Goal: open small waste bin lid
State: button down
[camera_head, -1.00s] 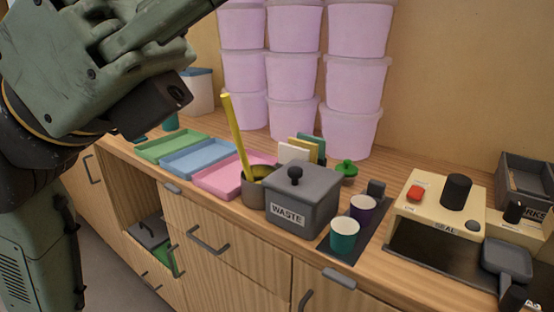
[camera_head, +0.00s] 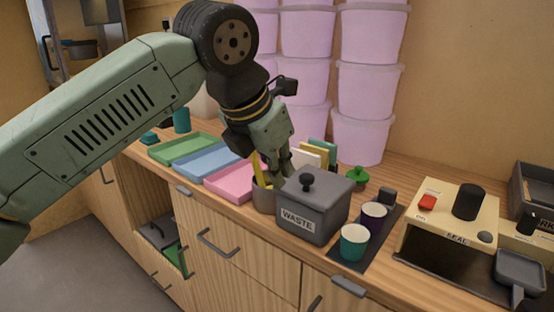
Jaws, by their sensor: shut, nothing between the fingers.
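The small waste bin (camera_head: 310,222) is a dark grey box labelled WASTE on the wooden counter. Its flat grey lid (camera_head: 325,190) lies shut on top, with a round black knob (camera_head: 307,180) on it. My gripper (camera_head: 278,182) points down just left of the bin, over the grey pot and by the lid's left edge. Its fingers are shut with nothing between them. I cannot tell whether they touch the lid or the pot.
Left of the bin are a grey pot (camera_head: 264,199) with a yellow stick and pink (camera_head: 229,184), blue and green trays. Pink tubs (camera_head: 360,135) are stacked behind.

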aim_at(293, 198)
jog(key=x, duration=0.6)
jog(key=shift+d+p, duration=0.1)
jog(key=shift+p, duration=0.3)
jog(key=shift+r, duration=0.1)
